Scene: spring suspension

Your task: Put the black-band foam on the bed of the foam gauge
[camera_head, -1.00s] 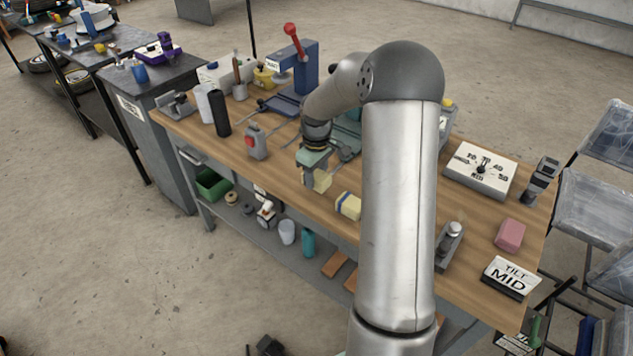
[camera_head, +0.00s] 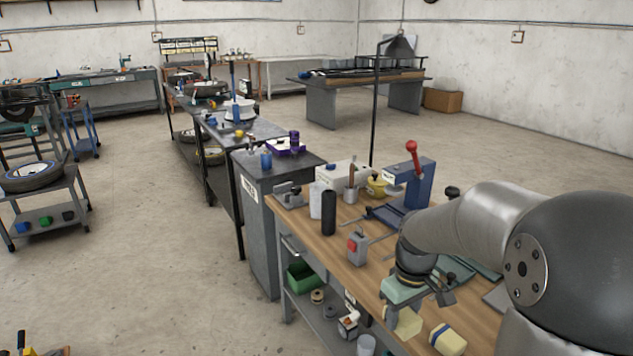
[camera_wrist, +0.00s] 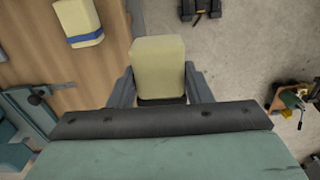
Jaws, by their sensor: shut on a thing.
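My gripper (camera_head: 405,312) is at the front edge of the wooden bench, shut on a pale yellow foam block (camera_wrist: 158,66). In the wrist view the block sits between the two fingers. A dark strip shows at its near end; whether this is the black band I cannot tell for sure. The held foam also shows below the gripper in the head view (camera_head: 404,324). A blue upright device with a red-knobbed lever (camera_head: 421,185) stands at the back of the bench, with a low dark-blue base (camera_head: 386,215). It may be the foam gauge; its bed is partly hidden.
A foam with a blue band (camera_head: 447,339) lies on the bench beside my gripper; it also shows in the wrist view (camera_wrist: 80,22). A grey box with a red button (camera_head: 357,246), a black cylinder (camera_head: 329,213) and a white cylinder (camera_head: 315,201) stand left of the arm.

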